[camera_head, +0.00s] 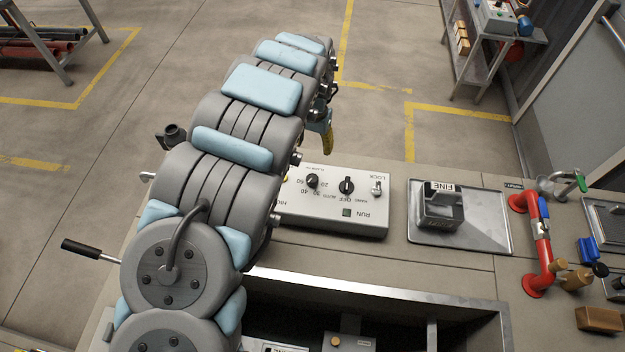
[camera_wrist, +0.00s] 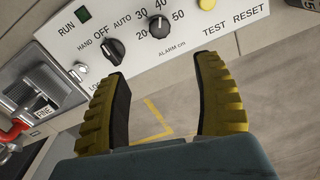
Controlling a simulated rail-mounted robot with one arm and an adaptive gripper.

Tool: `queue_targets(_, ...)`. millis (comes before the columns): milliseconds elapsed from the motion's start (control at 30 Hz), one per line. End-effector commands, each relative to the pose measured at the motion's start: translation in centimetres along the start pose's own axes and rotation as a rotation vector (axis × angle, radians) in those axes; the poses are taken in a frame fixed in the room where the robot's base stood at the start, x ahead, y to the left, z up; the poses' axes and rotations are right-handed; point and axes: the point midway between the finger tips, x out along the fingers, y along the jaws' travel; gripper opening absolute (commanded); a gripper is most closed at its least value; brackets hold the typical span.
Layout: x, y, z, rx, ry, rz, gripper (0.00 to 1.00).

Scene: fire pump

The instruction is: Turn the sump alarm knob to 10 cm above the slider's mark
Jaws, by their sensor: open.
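The sump alarm knob (camera_wrist: 160,27) is a black dial on a white control panel (camera_wrist: 200,35), marked "ALARM cm" with numbers from 20 to 50 around it. It also shows in the head view (camera_head: 312,181), where the lettering is upside down. I cannot read its exact setting. My gripper (camera_wrist: 163,68) is open and empty, its two yellow-and-black fingers apart just below the panel in the wrist view, not touching the knob. In the head view one yellow finger (camera_head: 327,137) shows past my arm. I cannot make out a slider or its mark.
A HAND-OFF-AUTO knob (camera_wrist: 112,50) sits close beside the alarm knob. A metal tray (camera_head: 487,222) with a grey FINE box (camera_head: 440,211) stands right.

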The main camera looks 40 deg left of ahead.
Motion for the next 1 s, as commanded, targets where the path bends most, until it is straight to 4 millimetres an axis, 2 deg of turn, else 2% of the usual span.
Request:
queue_targets(167,0.8,-0.1,0.4,-0.002,-0.012,0.000,0.67)
queue_targets(367,3.2,-0.1,0.4,-0.001,-0.010,0.001,0.67)
queue_targets(1000,9.0,-0.1,0.3,-0.002,-0.007,0.000,0.67)
